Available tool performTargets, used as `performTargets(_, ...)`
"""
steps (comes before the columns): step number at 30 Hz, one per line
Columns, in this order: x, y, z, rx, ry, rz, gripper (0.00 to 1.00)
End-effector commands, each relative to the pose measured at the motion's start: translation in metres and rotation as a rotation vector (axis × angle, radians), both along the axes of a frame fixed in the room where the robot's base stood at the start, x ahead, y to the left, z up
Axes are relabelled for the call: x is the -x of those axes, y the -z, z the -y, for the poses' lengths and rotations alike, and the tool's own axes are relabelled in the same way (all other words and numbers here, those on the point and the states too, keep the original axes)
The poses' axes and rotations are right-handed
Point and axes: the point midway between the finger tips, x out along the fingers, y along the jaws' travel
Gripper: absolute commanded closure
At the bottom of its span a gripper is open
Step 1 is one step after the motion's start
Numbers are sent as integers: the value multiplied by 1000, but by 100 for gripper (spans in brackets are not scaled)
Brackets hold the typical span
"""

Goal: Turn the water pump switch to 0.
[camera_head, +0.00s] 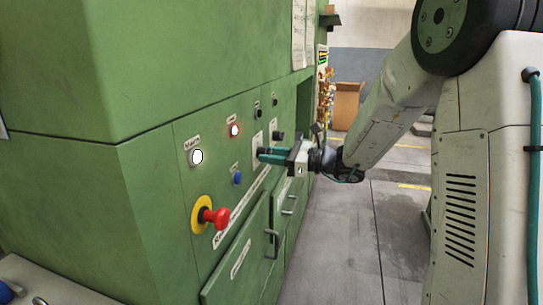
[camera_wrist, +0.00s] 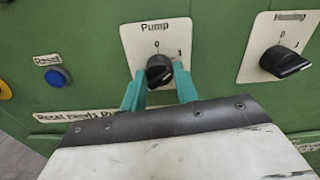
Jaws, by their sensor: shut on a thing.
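The black pump switch knob (camera_wrist: 159,72) sits on a white plate labelled "Pump" in the wrist view, with 0 at the top and 1 at the upper right. My gripper (camera_wrist: 160,78) has its teal fingers on the left and right of the knob and is shut on it. The knob's lower part is hidden by my gripper, and I cannot tell clearly which mark it points to. In the head view my gripper (camera_head: 261,154) reaches the green panel from the right and hides the knob.
A black heating switch (camera_wrist: 286,62) is right of the pump plate. A blue reset button (camera_wrist: 57,77) is to the left. In the head view a red emergency knob (camera_head: 217,217) sticks out at lower left, and drawer handles (camera_head: 271,243) protrude below. The floor (camera_head: 340,240) is clear.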

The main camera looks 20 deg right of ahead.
Motion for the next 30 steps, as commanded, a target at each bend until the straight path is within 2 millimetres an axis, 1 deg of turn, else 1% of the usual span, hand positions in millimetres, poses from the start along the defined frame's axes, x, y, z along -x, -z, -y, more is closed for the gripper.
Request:
performTargets(21, 0, 0, 1, 377, 0, 517, 93)
performTargets(30, -1, 0, 1, 491, -1, 673, 93)
